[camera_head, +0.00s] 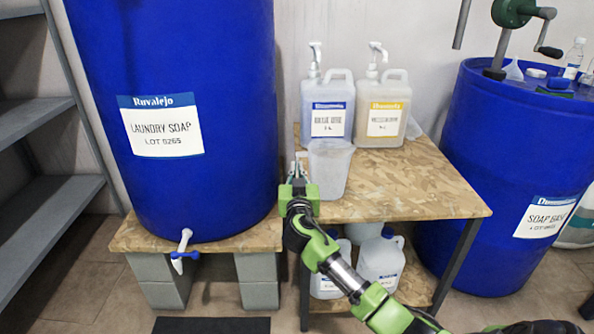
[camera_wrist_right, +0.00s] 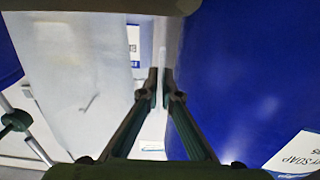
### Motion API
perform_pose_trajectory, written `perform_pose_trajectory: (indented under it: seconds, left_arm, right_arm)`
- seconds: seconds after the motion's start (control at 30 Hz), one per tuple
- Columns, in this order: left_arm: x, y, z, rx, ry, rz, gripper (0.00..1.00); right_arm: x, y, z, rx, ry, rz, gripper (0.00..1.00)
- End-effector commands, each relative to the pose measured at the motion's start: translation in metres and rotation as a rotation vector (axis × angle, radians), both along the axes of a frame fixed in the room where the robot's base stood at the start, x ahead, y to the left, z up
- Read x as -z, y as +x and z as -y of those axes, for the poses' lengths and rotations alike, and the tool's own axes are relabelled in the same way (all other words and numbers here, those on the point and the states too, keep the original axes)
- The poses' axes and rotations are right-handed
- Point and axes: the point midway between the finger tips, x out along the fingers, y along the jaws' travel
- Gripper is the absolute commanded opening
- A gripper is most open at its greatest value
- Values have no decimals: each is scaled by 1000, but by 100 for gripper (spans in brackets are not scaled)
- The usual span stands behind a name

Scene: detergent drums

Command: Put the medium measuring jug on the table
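The measuring jug (camera_head: 331,168) is a translucent, pale, tapered jug at the table's front left, in front of two pump bottles. It looks upright; I cannot tell whether its base touches the table top. My right gripper (camera_head: 298,180) is at its left, on the handle side. In the right wrist view the fingers (camera_wrist_right: 160,88) are close together with a pale strip of handle between them, and the jug's body (camera_wrist_right: 75,80) fills the left. The wooden table (camera_head: 430,190) has a patterned board top. My left gripper is not in view.
Two pump bottles, blue-labelled (camera_head: 327,108) and yellow-labelled (camera_head: 384,110), stand at the table's back. The laundry soap drum (camera_head: 180,60) with its tap (camera_head: 184,245) is close on the left. Another blue drum (camera_head: 510,150) stands right. The table's right front is clear. White jugs (camera_head: 380,262) sit below.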

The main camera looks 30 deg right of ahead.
Motion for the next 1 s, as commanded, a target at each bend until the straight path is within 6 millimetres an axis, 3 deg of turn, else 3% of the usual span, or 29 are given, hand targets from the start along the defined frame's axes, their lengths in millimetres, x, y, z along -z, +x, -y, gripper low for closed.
perform_pose_trajectory:
  seconds: [0.4,0.5,0.87,1.0]
  left_arm:
    - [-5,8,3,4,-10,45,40]
    - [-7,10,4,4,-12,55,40]
    - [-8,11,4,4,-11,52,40]
    - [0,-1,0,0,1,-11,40]
  right_arm:
    - [2,0,0,0,-1,1,0]
    - [2,0,0,0,0,0,21]
    - [2,0,0,0,0,0,21]
    - [1,0,0,-1,-4,-1,21]
